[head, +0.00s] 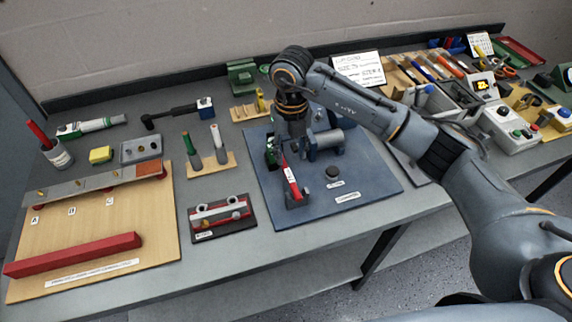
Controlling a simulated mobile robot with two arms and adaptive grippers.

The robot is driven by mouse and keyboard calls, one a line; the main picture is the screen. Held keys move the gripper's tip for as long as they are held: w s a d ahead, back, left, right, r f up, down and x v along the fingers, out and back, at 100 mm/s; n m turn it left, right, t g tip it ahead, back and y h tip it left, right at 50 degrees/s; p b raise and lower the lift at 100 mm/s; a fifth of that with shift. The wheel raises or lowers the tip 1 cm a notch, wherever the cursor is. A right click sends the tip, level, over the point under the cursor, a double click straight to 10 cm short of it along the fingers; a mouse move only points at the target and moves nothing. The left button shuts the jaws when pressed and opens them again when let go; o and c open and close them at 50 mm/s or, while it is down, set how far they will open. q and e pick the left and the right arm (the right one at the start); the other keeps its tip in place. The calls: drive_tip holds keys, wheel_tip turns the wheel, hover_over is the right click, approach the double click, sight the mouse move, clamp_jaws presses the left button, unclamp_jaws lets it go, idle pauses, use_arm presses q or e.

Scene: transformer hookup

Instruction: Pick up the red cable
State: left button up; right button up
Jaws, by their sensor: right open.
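A long thick red bar-like piece (73,255), which may be the red cable, lies along the front of the wooden board (160,222) at left. A shorter red piece (291,178) with a pale label stands tilted at the blue mat (345,187). I cannot tell which of the two is the red cable. My right arm reaches in from the right, and my right gripper (285,160) points down over the blue mat, open, close to the shorter red piece. Contact between them cannot be made out. My left gripper is not in view.
A metal strip (75,194) marked A, B and C crosses the wooden board's back. A small dark fixture (222,232) and a stand with a green and a white stick (220,163) lie between the boards. Tools and control boxes (510,135) crowd the right.

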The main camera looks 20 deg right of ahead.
sight(288, 171)
drive_tip(key=f, duration=0.1)
drive_tip(key=f+p, duration=0.2)
drive_tip(key=shift+a, duration=0.25)
wheel_tip(288, 171, down, 3)
drive_tip(key=shift+r+p, duration=0.2)
drive_tip(key=shift+p, duration=0.3)
drive_tip(key=shift+w+f, duration=0.1)
drive_tip(key=shift+f, duration=0.4)
drive_tip(key=shift+c, duration=0.3)
drive_tip(key=c, duration=0.7)
clamp_jaws()
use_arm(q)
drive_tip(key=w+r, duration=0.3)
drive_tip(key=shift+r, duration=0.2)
